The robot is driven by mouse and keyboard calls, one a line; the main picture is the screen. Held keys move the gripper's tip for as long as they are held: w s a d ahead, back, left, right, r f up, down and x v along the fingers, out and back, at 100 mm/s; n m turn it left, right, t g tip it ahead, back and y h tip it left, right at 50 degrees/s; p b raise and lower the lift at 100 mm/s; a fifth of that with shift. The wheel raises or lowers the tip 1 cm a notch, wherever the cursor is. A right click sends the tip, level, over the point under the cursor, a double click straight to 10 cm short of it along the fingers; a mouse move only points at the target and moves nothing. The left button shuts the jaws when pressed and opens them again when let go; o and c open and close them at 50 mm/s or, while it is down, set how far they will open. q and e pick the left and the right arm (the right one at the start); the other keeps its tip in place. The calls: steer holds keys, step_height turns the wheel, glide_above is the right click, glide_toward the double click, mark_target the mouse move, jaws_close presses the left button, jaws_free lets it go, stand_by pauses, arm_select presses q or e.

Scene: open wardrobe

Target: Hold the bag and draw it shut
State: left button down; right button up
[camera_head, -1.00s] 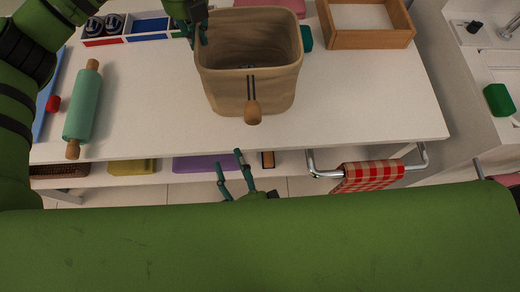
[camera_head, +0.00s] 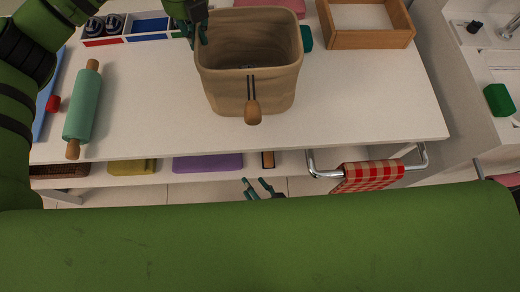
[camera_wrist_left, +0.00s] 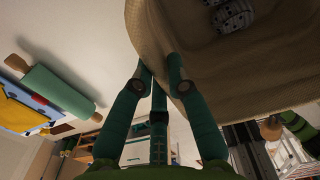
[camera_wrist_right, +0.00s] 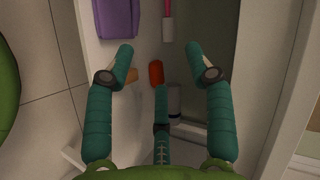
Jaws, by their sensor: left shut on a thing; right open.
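A tan cloth bag (camera_head: 222,92) stands open on the white table in the head view, with a dark cord and a wooden toggle (camera_head: 253,113) hanging on its front. My left gripper (camera_head: 201,38) is at the bag's left rim. In the left wrist view its fingers (camera_wrist_left: 163,75) are shut on the bag's edge (camera_wrist_left: 148,35), and something pale with dark marks lies inside the bag. My right gripper (camera_head: 262,187) is open and empty, below and in front of the table's front edge. The right wrist view shows its fingers (camera_wrist_right: 168,62) spread apart.
A green rolling pin (camera_head: 82,105) lies at the left of the table. A wooden tray (camera_head: 370,38) is at the back right. A red checked towel (camera_head: 368,176) hangs on a metal rail at the front right. A purple item (camera_head: 208,162) lies on the lower shelf.

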steer(key=shift+n+g, duration=0.5)
steer(key=shift+n, duration=0.3)
steer(key=shift+s+d+f, duration=0.15)
steer(key=shift+d+f, duration=0.15)
steer(key=shift+f, duration=0.3)
steer(key=shift+s+d+f, duration=0.1)
steer(key=shift+d+f, duration=0.2)
steer(key=shift+f, duration=0.3)
steer(key=shift+s+d+f, duration=0.15)
steer(key=shift+d+f, duration=0.15)
steer(key=shift+f, duration=0.3)
steer(key=shift+d+h, duration=0.1)
steer(key=shift+h, duration=0.2)
steer(key=c, duration=0.7)
steer(key=shift+d+f, duration=0.1)
steer(key=shift+d, duration=0.15)
jaws_close()
steer(key=s+d+r+m+g+y, duration=0.25)
steer(key=r+m+g+y, duration=0.4)
steer(key=r, duration=0.65)
steer(key=n+y, duration=0.5)
steer(key=n, duration=0.5)
glide_toward(253, 113)
steer(key=w+a+f, duration=0.1)
steer(key=w+a, duration=0.5)
steer(key=a, duration=0.2)
steer(key=shift+w+f+t, duration=0.35)
steer(key=shift+w+f, duration=0.05)
